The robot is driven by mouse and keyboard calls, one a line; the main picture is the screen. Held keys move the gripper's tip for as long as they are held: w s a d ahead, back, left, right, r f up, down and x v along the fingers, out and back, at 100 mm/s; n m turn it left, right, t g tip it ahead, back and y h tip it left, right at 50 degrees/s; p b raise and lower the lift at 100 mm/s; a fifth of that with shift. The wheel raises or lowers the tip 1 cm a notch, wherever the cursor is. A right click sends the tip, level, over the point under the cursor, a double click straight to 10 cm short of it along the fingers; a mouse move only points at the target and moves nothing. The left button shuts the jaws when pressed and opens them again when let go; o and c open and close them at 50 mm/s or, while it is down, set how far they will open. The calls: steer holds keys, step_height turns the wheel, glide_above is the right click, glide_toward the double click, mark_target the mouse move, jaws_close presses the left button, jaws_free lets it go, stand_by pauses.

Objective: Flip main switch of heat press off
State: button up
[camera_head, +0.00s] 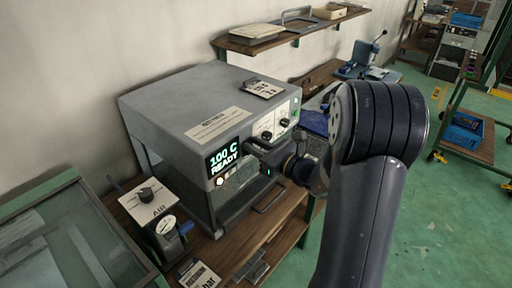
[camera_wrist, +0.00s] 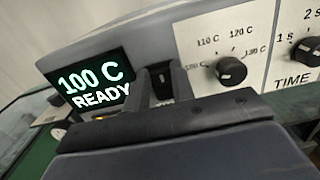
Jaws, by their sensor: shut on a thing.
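The heat press (camera_head: 165,105) is a grey box on a wooden bench, with a lit display (camera_head: 224,156) reading "100 C READY". In the wrist view the display (camera_wrist: 92,84) is at the left. The main switch (camera_wrist: 160,82), a small black piece, sits between the display and the temperature dial (camera_wrist: 230,71). My gripper (camera_wrist: 161,92) is at the front panel, its dark fingers shut around the switch. In the head view my gripper (camera_head: 257,148) hides the switch. Which way the switch is set cannot be told.
A second dial (camera_wrist: 306,51) marked TIME is at the right. An air box (camera_head: 150,200) with a knob and gauge stands left of the press. A shelf (camera_head: 265,45) hangs behind. Green floor (camera_head: 440,215) is open at the right.

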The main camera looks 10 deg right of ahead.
steer(key=t+y+b, duration=0.1)
steer(key=b, duration=0.3)
steer(key=f+t+b, duration=0.1)
steer(key=b, duration=0.3)
steer(key=shift+s+d+f+y+b, duration=0.1)
steer(key=shift+s+f+y+b, duration=0.1)
steer(key=shift+f+y+b, duration=0.15)
steer(key=shift+r+t+y+b, duration=0.25)
steer(key=shift+t+b, duration=0.15)
steer(key=shift+b, duration=0.25)
steer(key=o, duration=0.7)
steer(key=b+v, duration=0.2)
steer(key=v, duration=0.9)
steer(key=shift+w, duration=0.1)
